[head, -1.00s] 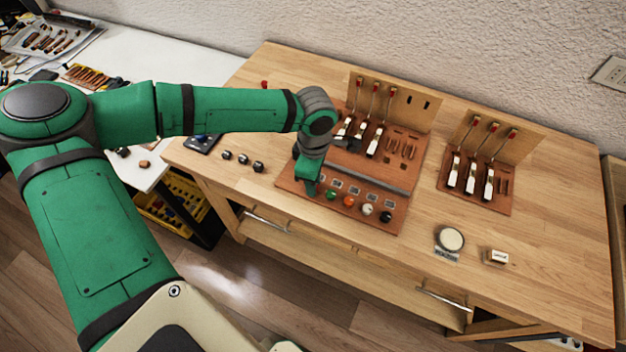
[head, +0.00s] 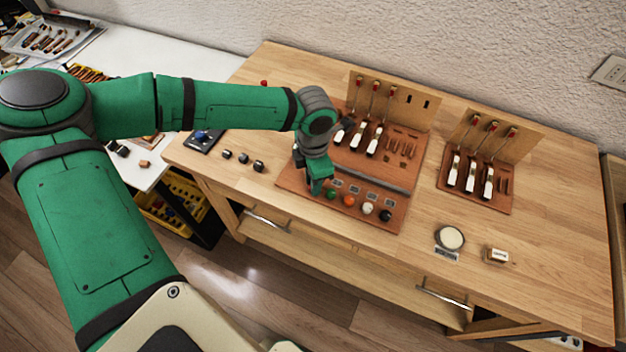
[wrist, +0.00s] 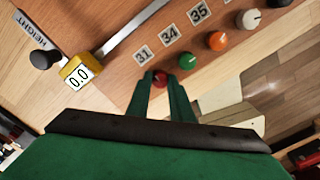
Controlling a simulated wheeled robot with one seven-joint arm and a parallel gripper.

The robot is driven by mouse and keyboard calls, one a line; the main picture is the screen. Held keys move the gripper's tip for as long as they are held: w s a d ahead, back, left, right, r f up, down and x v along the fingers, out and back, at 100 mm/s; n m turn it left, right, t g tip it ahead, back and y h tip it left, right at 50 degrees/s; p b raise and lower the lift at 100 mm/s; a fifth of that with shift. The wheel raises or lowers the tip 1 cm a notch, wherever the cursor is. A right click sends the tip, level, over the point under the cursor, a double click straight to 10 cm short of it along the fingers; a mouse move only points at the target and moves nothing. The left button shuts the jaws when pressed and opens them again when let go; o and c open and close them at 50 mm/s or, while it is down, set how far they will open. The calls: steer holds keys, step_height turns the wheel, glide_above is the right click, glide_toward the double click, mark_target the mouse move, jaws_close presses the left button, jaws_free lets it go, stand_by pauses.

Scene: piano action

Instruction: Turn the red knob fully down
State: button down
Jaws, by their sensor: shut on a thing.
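The red knob (wrist: 160,79) shows in the wrist view between the tips of my gripper (wrist: 160,92). It sits at the end of the row of knobs, by the label 31. My gripper is shut on it, with a green finger on each side. In the head view my gripper (head: 316,190) is down at the left end of the knob row and hides the red knob. How far the knob is turned cannot be made out.
Beside it in the row are a green knob (wrist: 187,61), an orange knob (wrist: 217,40), a white knob (wrist: 249,19) and a black knob (head: 385,215). A yellow 0.0 display (wrist: 77,73) and a black height knob (wrist: 44,59) are near. Hammer racks (head: 480,165) stand behind and right.

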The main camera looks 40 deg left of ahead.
stand_by(0.4)
steer(key=c, duration=1.8)
jaws_free()
steer(key=shift+c, duration=0.2)
step_height(320, 180, up, 11)
steer(key=shift+f, duration=0.15)
